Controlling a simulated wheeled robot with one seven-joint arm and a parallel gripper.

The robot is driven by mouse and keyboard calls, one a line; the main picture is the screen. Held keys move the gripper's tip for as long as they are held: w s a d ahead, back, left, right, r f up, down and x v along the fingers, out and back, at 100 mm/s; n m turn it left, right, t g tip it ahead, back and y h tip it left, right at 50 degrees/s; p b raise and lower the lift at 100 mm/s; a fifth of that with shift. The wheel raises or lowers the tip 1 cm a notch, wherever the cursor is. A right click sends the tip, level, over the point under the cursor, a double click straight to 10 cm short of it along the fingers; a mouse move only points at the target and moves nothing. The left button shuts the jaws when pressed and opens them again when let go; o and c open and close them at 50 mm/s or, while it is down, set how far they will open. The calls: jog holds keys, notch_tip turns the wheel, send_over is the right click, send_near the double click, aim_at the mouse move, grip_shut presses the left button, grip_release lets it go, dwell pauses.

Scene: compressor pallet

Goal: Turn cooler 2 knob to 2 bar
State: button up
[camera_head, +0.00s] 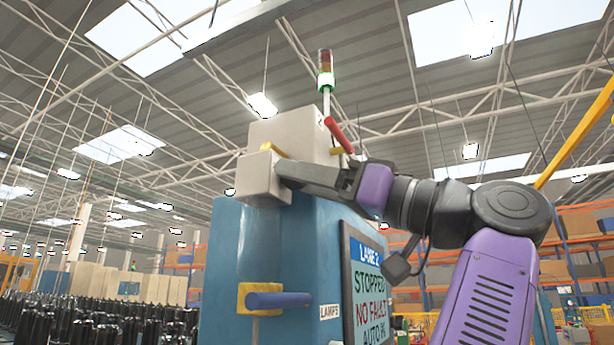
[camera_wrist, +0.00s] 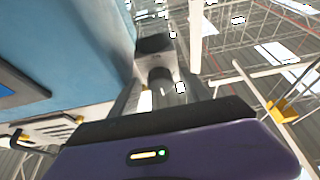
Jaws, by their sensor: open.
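My gripper (camera_head: 284,172) reaches in from the right at the upper part of a blue cabinet (camera_head: 224,262). Its fingertips are at a pale beige box (camera_head: 262,180) on the cabinet, and the box partly hides them; I cannot tell if they touch. In the wrist view my gripper (camera_wrist: 165,88) is open, with a grey part bearing a dark, rounded piece (camera_wrist: 155,44) ahead between the fingers. I cannot tell whether this is the cooler 2 knob. No cooler label or pressure scale can be read.
A screen (camera_head: 368,285) on the cabinet reads LANE 2, STOPPED, NO FAULT. A blue handle (camera_head: 278,300) on a yellow plate juts from the front. A red lever (camera_head: 340,135) and a green-lit signal tower (camera_head: 326,82) stand above. Dark bottle-like items (camera_head: 100,322) fill the left background.

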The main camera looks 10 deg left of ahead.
grip_shut()
jog(key=shift+f+n+g, duration=0.1)
jog(key=shift+n+g, duration=0.2)
jog(key=shift+w+d+r+n+g+h+p, duration=0.15)
jog(key=shift+n+g+p, duration=0.85)
jog(key=shift+n, duration=1.6)
jog(key=shift+w+a+r+n+g+h+p, duration=0.15)
jog(key=shift+n+g+p, duration=0.4)
jog(key=shift+n+g, duration=1.45)
jog(key=shift+d+n+g+h+p, duration=0.15)
jog(key=shift+n+g+p, duration=0.55)
jog(key=shift+n, duration=2.5)
grip_release()
